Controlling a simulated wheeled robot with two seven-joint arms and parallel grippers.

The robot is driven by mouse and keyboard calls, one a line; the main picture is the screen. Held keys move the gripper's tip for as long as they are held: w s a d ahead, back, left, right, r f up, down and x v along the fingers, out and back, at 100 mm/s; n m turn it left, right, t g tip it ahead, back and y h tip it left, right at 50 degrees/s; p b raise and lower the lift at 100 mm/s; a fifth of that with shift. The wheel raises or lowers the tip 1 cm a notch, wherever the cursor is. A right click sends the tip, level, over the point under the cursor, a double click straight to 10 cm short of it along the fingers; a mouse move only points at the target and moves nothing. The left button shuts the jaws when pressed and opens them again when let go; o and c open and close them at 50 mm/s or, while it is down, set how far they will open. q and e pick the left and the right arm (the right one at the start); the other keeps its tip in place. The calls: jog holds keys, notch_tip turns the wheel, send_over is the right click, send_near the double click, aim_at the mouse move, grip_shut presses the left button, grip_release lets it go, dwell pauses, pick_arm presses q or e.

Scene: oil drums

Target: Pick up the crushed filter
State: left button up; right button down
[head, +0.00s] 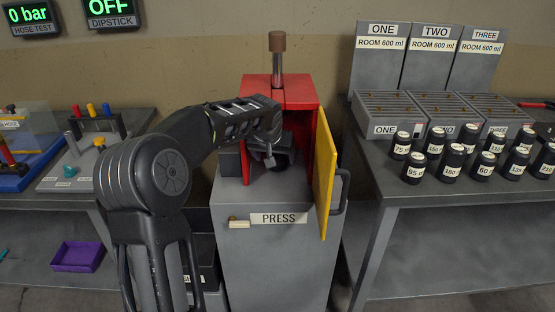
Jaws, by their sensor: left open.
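A red press housing (308,93) stands on a grey cabinet labelled PRESS (278,255). Its yellow door (324,175) is swung open to the right. My left arm comes in from the left, and my left gripper (270,161) is at the press opening, its fingers pointing down into it. The gripper is open. The crushed filter cannot be made out; the gripper and the shade inside the press hide what is there. My right gripper is not in view.
The right table (450,213) holds several black labelled canisters (447,160) and three grey boxes under signs ONE, TWO and THREE. The left table holds a rack with coloured handles (92,122) and a blue tray (18,176). A purple bin (78,254) sits below.

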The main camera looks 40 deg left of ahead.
aim_at(277, 160)
pick_arm(q)
jog(key=shift+w+a, duration=0.2)
jog(key=shift+w, duration=0.25)
jog(key=shift+w, duration=0.15)
jog(key=shift+w+a+f, duration=0.1)
jog(key=shift+w+a, duration=0.1)
jog(key=shift+w, duration=0.05)
jog(key=p+x, duration=0.1)
jog(key=x, duration=0.3)
jog(key=shift+w+a+f, duration=0.1)
jog(key=shift+w+f, duration=0.05)
jog(key=shift+f, duration=0.15)
jog(key=shift+c, duration=0.3)
jog(key=c, duration=1.7)
